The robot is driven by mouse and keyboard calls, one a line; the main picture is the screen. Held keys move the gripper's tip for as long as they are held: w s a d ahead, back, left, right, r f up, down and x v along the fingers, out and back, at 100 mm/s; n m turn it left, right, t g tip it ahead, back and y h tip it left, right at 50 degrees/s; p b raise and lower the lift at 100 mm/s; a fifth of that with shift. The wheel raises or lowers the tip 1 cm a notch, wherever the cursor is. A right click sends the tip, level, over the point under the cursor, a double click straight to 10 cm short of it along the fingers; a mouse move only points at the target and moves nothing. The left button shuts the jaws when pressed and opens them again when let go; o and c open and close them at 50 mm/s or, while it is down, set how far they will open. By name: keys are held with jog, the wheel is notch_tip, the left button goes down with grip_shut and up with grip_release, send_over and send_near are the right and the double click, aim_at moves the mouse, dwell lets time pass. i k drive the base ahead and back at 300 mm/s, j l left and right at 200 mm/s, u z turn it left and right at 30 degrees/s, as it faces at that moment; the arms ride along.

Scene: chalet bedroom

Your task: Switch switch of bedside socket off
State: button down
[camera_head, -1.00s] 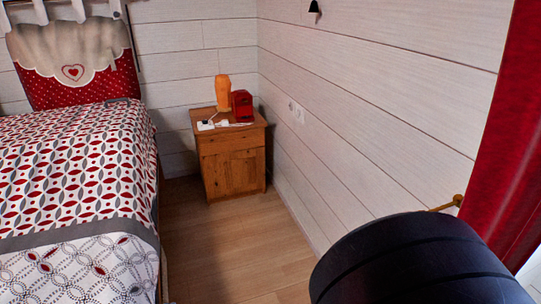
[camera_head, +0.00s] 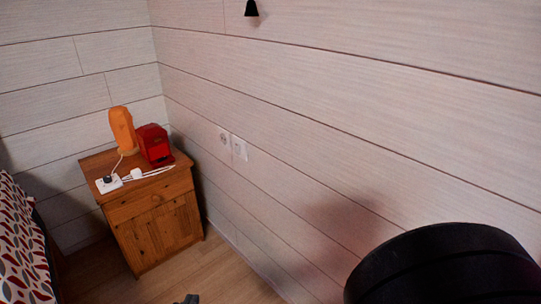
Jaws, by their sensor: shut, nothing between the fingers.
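Two white plates sit side by side on the right wall beside the nightstand. The left plate (camera_head: 224,139) has a round socket face, and the right plate (camera_head: 239,148) looks like a flat plate; its details are too small to tell. A white socket block (camera_head: 109,184) with a dark plug in it lies on the nightstand's front left corner. Whether any switch is on or off cannot be seen. A small dark grey tip at the bottom edge appears to be my gripper (camera_head: 187,298), shut and empty, low in front of the nightstand and apart from it.
The wooden nightstand (camera_head: 156,222) holds an orange lamp (camera_head: 123,130), a red box-like object (camera_head: 155,146) and white cables. The bed (camera_head: 21,245) is at the left edge. My black arm link fills the lower right. Some floor (camera_head: 225,268) is clear before the nightstand.

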aim_at(238, 147)
jog(key=i+j+z, duration=0.4)
jog(key=j+z, duration=0.2)
jog(key=i+j+z, duration=0.15)
jog(key=j+z, duration=0.15)
jog(key=j, duration=0.15)
jog(key=j+z, duration=0.3)
jog(key=i+j+z, duration=0.1)
jog(key=j+z, duration=0.2)
jog(key=j, duration=0.25)
jog(key=j+z, duration=0.1)
jog(key=j, duration=0.45)
